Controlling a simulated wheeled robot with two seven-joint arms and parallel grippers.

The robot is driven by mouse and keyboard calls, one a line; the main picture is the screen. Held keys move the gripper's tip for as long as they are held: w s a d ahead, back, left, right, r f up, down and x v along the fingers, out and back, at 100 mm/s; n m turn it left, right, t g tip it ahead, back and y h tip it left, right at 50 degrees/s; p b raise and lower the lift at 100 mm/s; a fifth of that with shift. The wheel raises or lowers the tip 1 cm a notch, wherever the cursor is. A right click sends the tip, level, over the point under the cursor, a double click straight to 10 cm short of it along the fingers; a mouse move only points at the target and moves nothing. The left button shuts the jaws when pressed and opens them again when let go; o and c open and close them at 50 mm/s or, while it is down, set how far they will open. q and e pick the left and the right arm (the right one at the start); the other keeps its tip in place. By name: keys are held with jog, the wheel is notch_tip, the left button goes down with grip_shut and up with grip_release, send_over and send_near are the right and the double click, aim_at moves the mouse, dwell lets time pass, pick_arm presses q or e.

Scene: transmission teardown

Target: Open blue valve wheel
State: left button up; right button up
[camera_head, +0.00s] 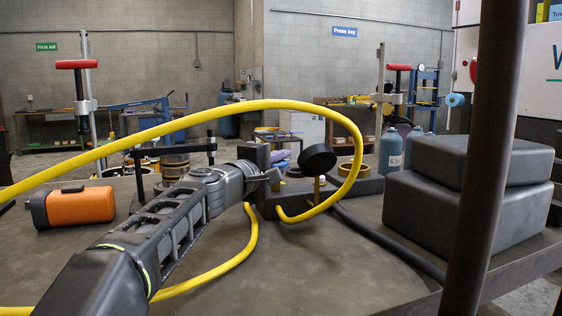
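A small round blue wheel-like thing (455,100) shows at the back right, left of the dark post. It is small in the picture, and I cannot tell for sure that it is the valve wheel. My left gripper (274,179) reaches over the bench from the left, beside a dark block and a round black part on a brass stem (318,159). It is well to the left of the blue wheel and apart from it. Its fingers are small and partly blend with the dark block, so their opening is unclear. My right gripper is out of view.
A yellow hose (250,106) arches over my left arm and the bench (330,265). Dark stacked cases (455,205) and a dark post (485,150) crowd the right side. An orange case (78,206) lies at left. Blue-grey bottles (391,152) stand behind. The front middle bench is fairly clear.

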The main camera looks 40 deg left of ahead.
pick_arm(q)
grip_shut()
jog(key=shift+a+n+g+y, duration=0.1)
jog(key=shift+n+g+y, duration=0.2)
jog(key=shift+n+y, duration=0.85)
jog(key=shift+y+p, duration=0.3)
jog(key=shift+y, duration=0.25)
jog(key=shift+a+n+y, duration=0.25)
jog(key=shift+n+y, duration=0.1)
jog(key=shift+y, duration=0.25)
jog(key=n+g+y+p, duration=0.2)
jog(key=y+p, duration=0.1)
jog(key=n+g+y+p, duration=0.1)
jog(key=y+p, duration=0.1)
jog(key=shift+s+a+r+n, duration=0.1)
jog(key=shift+s+a+n, duration=0.15)
jog(key=shift+n, duration=0.15)
jog(key=shift+s+a+n+g+y+p, duration=0.15)
jog(key=shift+n+g+y+p, duration=0.35)
jog(key=shift+g+y, duration=0.2)
jog(key=shift+s+a+n+g+y+p, duration=0.15)
jog(key=shift+n+g+y+p, duration=0.25)
jog(key=shift+n+g+y, duration=0.25)
jog(key=shift+f, duration=0.2)
